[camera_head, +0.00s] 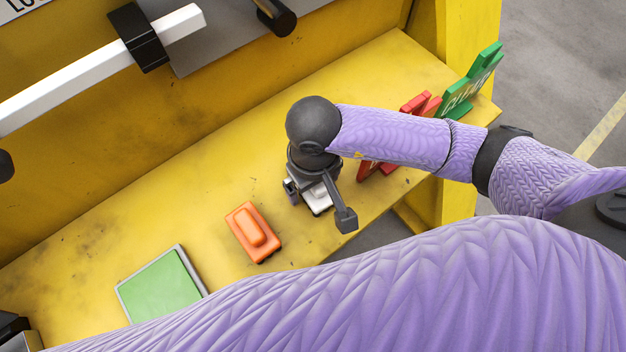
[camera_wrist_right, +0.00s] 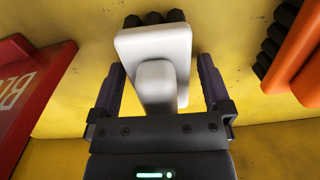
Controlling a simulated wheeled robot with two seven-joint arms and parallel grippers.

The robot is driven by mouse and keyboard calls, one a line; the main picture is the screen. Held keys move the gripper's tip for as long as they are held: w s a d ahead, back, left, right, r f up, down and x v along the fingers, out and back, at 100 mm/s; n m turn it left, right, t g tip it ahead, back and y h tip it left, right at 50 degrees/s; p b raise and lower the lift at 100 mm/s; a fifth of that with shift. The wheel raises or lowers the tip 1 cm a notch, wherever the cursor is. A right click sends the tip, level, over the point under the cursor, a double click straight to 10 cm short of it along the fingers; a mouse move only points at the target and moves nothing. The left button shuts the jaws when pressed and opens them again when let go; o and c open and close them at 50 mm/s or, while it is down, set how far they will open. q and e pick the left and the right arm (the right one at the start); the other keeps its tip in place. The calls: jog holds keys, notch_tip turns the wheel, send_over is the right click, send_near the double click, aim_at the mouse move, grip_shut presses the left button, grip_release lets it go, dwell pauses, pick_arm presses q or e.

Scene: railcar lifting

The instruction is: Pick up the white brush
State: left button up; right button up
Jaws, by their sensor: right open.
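The white brush (camera_head: 318,199) lies on the yellow shelf, mostly hidden in the head view under my right gripper (camera_head: 308,187). In the right wrist view the white brush (camera_wrist_right: 155,55) shows a pale block with a raised handle and dark bristles at its far end. My right gripper (camera_wrist_right: 160,92) is open, with one finger on each side of the brush. A gap shows between each finger and the raised handle. Whether the fingers touch the brush body is not clear. My left gripper is not in view.
An orange brush (camera_head: 253,232) lies left of the white one, and a green board (camera_head: 160,288) lies further left. Red signs (camera_head: 421,104) and a green sign (camera_head: 470,83) stand at the right end of the yellow shelf (camera_head: 225,165). A white bar (camera_head: 95,70) hangs above.

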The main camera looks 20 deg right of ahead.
jog(key=c, duration=1.3)
jog(key=shift+o, duration=0.2)
notch_tip(320, 180, up, 10)
jog(key=shift+r+p, duration=0.1)
jog(key=shift+p, duration=1.1)
jog(key=o, duration=0.8)
jog(key=c, duration=0.5)
